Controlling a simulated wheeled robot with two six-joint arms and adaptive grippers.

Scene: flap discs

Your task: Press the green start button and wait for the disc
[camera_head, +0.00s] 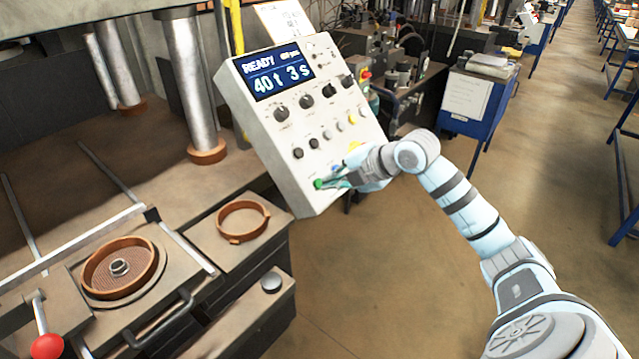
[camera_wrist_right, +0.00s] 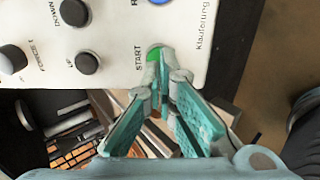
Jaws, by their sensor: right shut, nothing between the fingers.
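The green start button (camera_head: 318,184) sits at the lower edge of the pale control panel (camera_head: 300,205). In the right wrist view the button (camera_wrist_right: 153,54) lies just beside the printed word START and is partly covered by my fingers. My right gripper (camera_head: 327,182) is shut and empty, with its tips at the button; in the wrist view the fingertips (camera_wrist_right: 162,72) overlap its lower edge. I cannot tell whether they touch or press it. The panel's display (camera_head: 277,73) reads READY, 40 t, 3 s. My left gripper is not in view.
Left of the panel is a press with thick metal columns (camera_head: 190,85). A brown round mould (camera_head: 122,270) with a metal hub lies on its sliding plate, beside a brown ring (camera_head: 243,220). A red knob (camera_head: 47,346) stands at the lower left. Open floor lies right of the panel.

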